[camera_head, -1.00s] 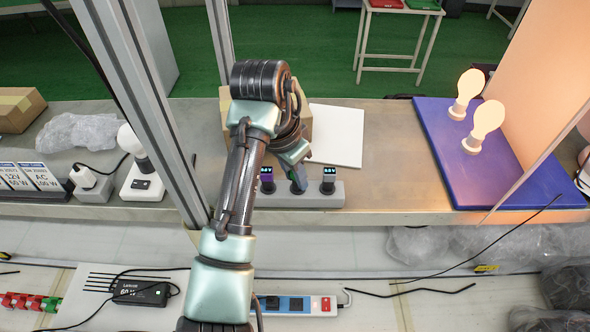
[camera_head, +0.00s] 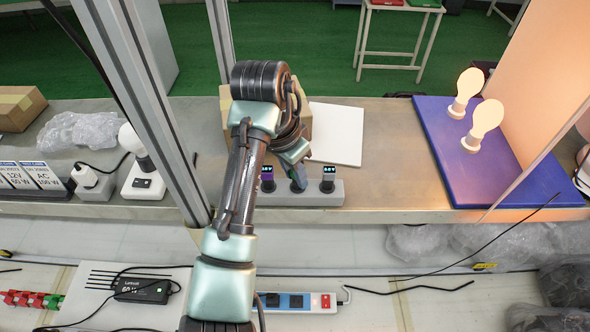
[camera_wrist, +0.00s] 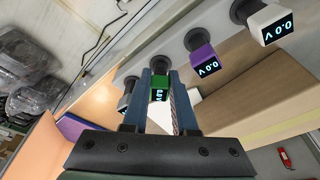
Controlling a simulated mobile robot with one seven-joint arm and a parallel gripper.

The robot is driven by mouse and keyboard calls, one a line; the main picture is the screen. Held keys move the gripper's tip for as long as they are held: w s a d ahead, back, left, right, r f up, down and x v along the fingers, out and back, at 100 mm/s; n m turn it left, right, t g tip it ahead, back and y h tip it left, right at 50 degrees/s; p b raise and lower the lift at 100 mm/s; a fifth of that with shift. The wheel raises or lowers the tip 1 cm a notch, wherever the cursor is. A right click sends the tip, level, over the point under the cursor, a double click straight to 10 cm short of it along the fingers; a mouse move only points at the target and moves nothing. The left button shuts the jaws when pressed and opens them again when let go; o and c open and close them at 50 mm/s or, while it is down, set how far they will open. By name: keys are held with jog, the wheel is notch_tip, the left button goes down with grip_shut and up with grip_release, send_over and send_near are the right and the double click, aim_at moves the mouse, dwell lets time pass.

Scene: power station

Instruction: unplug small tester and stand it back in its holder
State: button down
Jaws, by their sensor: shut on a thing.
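My gripper (camera_wrist: 160,88) is shut on a small green tester (camera_wrist: 160,84) with a lit display. The tester is at a round black socket on the grey strip (camera_head: 318,199); I cannot tell whether it is fully seated. In the wrist view a purple tester (camera_wrist: 203,60) and a white tester (camera_wrist: 268,25) with lit displays sit to its right. A dark tester (camera_wrist: 125,98) is partly hidden behind the left finger. In the head view the purple tester (camera_head: 267,174) and dark tester (camera_head: 328,177) flank my gripper (camera_head: 299,178).
A cardboard box (camera_head: 306,119) and a white board (camera_head: 336,136) lie behind the strip. A blue board with lit bulbs (camera_head: 440,155) is at the right. A metal post (camera_head: 150,100) stands left of my arm. A power strip (camera_head: 313,302) lies below the bench's front edge.

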dwell(0.3)
jog(key=c, duration=0.6)
grip_release()
jog(key=shift+f, duration=0.1)
